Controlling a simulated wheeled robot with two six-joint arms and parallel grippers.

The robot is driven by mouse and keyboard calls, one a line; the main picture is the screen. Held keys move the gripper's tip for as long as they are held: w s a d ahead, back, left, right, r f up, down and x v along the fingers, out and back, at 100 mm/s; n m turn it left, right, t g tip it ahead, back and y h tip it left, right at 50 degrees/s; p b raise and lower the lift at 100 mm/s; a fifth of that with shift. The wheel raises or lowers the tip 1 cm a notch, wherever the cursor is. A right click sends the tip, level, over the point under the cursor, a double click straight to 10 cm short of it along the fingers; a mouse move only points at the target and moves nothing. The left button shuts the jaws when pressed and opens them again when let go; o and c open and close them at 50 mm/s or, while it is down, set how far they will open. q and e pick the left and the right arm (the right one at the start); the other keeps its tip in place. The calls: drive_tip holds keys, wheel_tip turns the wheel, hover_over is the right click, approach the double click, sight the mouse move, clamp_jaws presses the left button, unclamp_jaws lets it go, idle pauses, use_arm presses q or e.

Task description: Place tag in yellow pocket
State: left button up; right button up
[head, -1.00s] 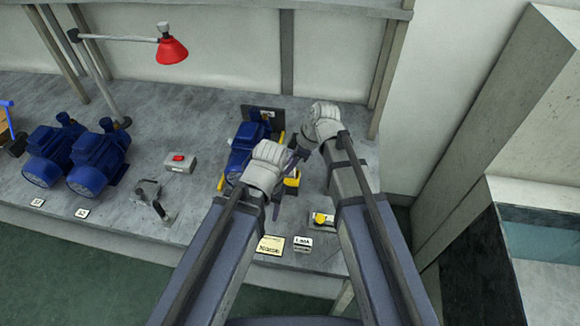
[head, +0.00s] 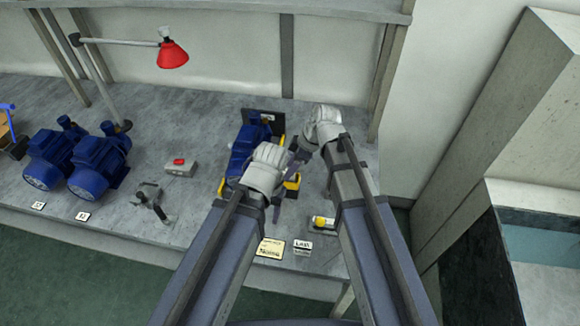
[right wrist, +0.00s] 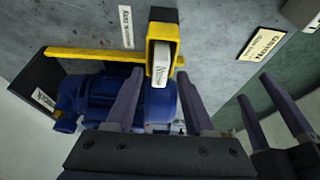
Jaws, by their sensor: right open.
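A yellow pocket (right wrist: 152,50) with a dark end stands at the yellow-edged tray beside a blue pump (right wrist: 102,95) in the right wrist view. A small white tag (right wrist: 161,66) with print sits in the pocket's mouth; how deep it goes I cannot tell. My right gripper (right wrist: 160,86) is open, one finger on each side of the tag, with gaps visible. In the head view my right gripper (head: 299,157) is over the pump's right side; the tag is hidden there. My left gripper (right wrist: 254,86) is beside it, its two fingers apart and nothing seen between them.
Two blue pumps (head: 99,163) stand at left. A red-button box (head: 180,167), a clamp-like tool (head: 153,200) and a red lamp (head: 172,54) are on the bench. A yellow-knobbed device (head: 322,222) and a cream label plate (head: 270,247) are near the front edge.

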drive_tip(key=w+p+v, duration=0.1)
drive_tip(key=p+v, duration=0.9)
drive_tip(key=v, duration=0.1)
use_arm(q)
wheel_tip(320, 180, up, 10)
drive_tip(key=shift+r, duration=0.25)
use_arm(e)
drive_tip(key=s+d+f+m+g+h, duration=0.1)
drive_tip(key=s+m+h, duration=0.4)
drive_tip(key=s+m, duration=0.7)
drive_tip(key=s, duration=0.3)
drive_tip(key=shift+h, duration=0.4)
drive_tip(key=shift+s+d+f, duration=0.1)
drive_tip(key=shift+f, duration=0.05)
